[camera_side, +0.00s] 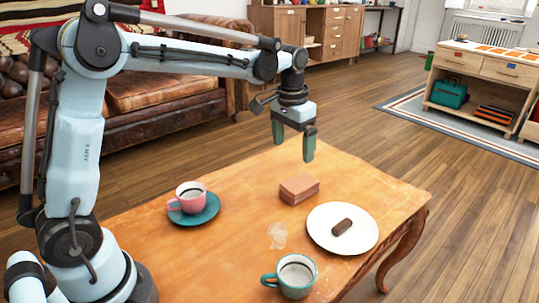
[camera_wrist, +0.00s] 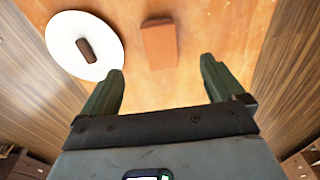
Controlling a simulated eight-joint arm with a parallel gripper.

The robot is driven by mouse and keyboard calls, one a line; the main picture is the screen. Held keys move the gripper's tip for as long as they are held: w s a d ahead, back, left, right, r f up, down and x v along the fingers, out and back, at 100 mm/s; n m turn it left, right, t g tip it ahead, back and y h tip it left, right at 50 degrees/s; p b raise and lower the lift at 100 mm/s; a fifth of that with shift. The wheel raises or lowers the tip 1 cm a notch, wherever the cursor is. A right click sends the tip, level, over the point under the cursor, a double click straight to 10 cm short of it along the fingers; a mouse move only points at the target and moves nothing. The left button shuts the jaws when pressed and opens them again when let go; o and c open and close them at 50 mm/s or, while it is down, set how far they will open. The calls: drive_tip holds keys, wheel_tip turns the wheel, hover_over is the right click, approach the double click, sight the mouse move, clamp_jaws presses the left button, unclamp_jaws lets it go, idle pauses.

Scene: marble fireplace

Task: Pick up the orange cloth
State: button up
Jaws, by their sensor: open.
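The orange cloth (camera_side: 299,188) looks like a small, folded, brownish-orange block lying flat on the wooden table. It also shows in the wrist view (camera_wrist: 159,43), ahead of the fingertips and roughly centred between them. My gripper (camera_side: 294,149) is open and empty, with its green fingers pointing down. It hangs above the table, near the far edge and higher than the cloth. Its spread fingers also show in the wrist view (camera_wrist: 161,68). Nothing touches the cloth.
A white plate (camera_side: 320,232) with a dark brown bar (camera_side: 342,227) lies right of the cloth. A pink cup (camera_side: 190,196) stands on a teal saucer (camera_side: 208,213) to the left. A teal mug (camera_side: 295,276) stands at the front. A pale patch (camera_side: 277,236) marks the table (camera_side: 150,245).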

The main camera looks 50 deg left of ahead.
sight(296, 185)
drive_tip(key=shift+g, duration=0.4)
drive_tip(key=f, duration=0.3)
drive_tip(key=w+f, duration=0.1)
drive_tip(key=f, duration=0.2)
drive_tip(key=w+f, duration=0.1)
drive_tip(key=f, duration=0.1)
drive_tip(key=shift+a+f, duration=0.15)
drive_tip(key=shift+f, duration=0.25)
drive_tip(key=shift+s+d+f, duration=0.1)
drive_tip(key=shift+d+f, duration=0.05)
drive_tip(key=shift+f, duration=1.15)
drive_tip(key=shift+s+d+f, duration=0.1)
drive_tip(key=shift+f, duration=1.2)
drive_tip(key=shift+c, duration=0.4)
drive_tip(key=c, duration=1)
